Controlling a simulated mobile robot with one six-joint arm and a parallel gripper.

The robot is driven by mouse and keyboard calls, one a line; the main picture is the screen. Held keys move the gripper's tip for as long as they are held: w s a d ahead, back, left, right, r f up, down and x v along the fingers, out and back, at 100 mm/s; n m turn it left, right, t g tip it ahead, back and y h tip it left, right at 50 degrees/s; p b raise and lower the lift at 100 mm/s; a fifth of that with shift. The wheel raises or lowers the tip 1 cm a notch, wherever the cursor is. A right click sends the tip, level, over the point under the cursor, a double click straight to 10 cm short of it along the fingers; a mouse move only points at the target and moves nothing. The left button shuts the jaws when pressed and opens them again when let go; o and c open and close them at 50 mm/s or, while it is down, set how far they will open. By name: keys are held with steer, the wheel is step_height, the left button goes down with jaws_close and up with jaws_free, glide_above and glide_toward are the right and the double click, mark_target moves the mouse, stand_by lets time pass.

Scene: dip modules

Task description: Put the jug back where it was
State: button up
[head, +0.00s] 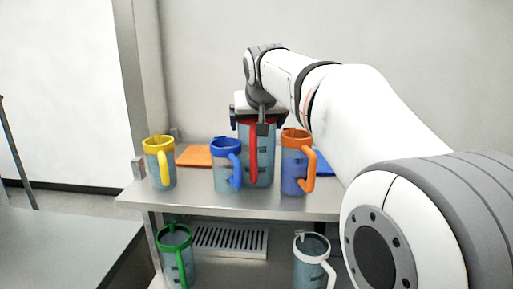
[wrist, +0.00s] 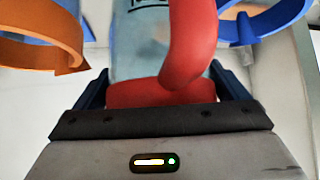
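A clear jug with a red rim and red handle (head: 253,155) is at the middle of the upper shelf, behind and between the blue-handled jug (head: 227,165) and the orange-handled jug (head: 297,165). It looks larger than these two and is upright. My gripper (head: 262,122) is at its top. In the wrist view, the red rim (wrist: 135,94) fills the space between my two fingers, which press close on both sides, and the red handle (wrist: 190,50) points away from my palm. Whether its base touches the shelf is hard to tell.
A yellow-handled jug (head: 160,163) stands at the upper shelf's (head: 200,203) left end. An orange mat (head: 194,156) and a blue mat (head: 322,164) lie behind the jugs. Below are a green-handled jug (head: 175,257), a drain grate (head: 230,241) and a white-handled jug (head: 311,262).

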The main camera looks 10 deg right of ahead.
steer(key=c, duration=1.1)
